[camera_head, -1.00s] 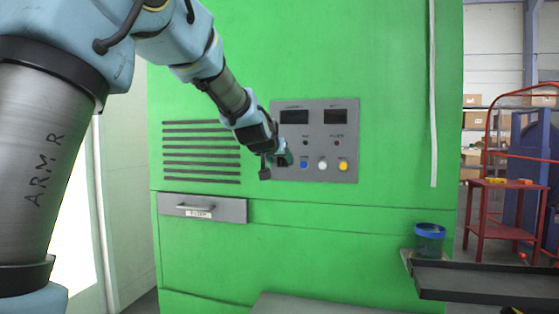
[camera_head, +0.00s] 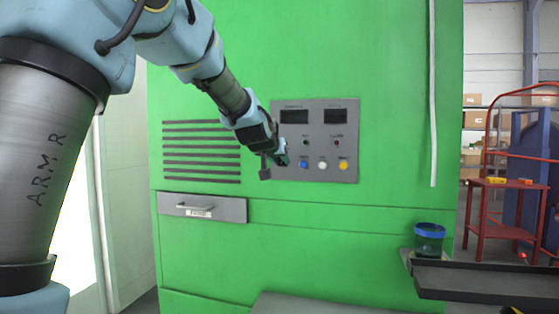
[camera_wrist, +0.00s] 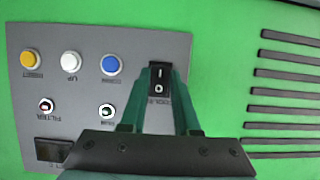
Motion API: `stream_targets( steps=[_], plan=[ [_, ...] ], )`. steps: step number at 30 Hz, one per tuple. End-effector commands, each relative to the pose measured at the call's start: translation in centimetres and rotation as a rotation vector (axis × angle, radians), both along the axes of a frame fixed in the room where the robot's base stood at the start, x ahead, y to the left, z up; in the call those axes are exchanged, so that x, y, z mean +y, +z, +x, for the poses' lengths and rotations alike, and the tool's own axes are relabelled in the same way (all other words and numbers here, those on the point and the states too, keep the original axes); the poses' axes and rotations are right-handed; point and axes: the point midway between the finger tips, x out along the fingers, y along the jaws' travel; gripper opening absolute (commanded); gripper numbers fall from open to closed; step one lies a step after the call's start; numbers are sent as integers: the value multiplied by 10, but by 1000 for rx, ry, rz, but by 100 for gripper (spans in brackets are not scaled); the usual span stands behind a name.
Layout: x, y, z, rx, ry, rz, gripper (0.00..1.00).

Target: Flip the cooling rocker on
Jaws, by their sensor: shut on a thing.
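The cooling rocker (camera_wrist: 160,78) is a small black switch marked I and O on the grey panel. In the wrist view it sits between the tips of my gripper (camera_wrist: 161,82), whose two green fingers slant inward and are shut on its sides. A partly covered label is beside it. In the head view my gripper (camera_head: 284,158) is at the lower left of the control panel (camera_head: 345,145) and hides the rocker. I cannot tell which way the rocker is tilted.
A drawer (camera_head: 203,208) is below left. A shelf (camera_head: 480,284) with a blue-rimmed jar (camera_head: 429,240) is at right.

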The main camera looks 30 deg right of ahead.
Motion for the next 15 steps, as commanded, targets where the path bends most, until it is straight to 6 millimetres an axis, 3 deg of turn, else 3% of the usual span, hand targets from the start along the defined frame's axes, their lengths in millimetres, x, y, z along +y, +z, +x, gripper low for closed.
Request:
stream_targets(
  steps=[15],
  plan=[
    [0, -11, 0, -68, 0, -63, 0]
  ],
)
